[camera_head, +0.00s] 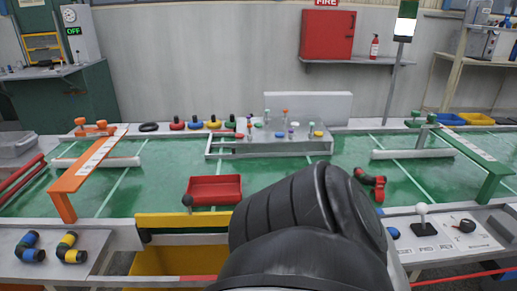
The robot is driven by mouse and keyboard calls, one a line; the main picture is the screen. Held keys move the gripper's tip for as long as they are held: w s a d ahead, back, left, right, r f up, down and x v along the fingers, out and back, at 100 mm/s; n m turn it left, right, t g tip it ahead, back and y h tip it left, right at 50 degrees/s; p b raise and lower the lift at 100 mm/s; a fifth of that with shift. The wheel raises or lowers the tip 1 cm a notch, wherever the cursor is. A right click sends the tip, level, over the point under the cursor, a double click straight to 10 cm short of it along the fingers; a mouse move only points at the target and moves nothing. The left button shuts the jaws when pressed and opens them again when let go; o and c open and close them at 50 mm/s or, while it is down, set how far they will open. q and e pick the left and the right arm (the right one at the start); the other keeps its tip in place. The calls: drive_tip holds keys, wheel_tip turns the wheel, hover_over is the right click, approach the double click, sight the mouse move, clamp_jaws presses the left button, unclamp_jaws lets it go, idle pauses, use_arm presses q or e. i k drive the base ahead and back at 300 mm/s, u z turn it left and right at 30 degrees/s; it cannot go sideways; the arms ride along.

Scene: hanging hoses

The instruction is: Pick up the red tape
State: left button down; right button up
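A row of small coloured rolls stands at the back edge of the green table, left of centre. The red one, which looks like the red tape (177,124), is at the left of the coloured rolls, between a flat black ring (149,127) and a blue roll (195,124). Yellow (213,123) and green (230,123) rolls stand to the right. Nothing touches the red tape. A large dark arm link of mine fills the lower centre and hides part of the table. Neither gripper shows in the head view.
A red tray (214,190) sits mid-table. An orange bridge (88,163) stands left and a green one (472,150) right. A white rack with pegs (270,147) is at the back centre. A red and black elbow piece (371,181) lies right of my arm. Green surface is clear around the tray.

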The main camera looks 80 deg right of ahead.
sight(379, 188)
drive_tip(key=u, duration=0.05)
drive_tip(key=k, duration=1.85)
drive_tip(key=z, duration=1.35)
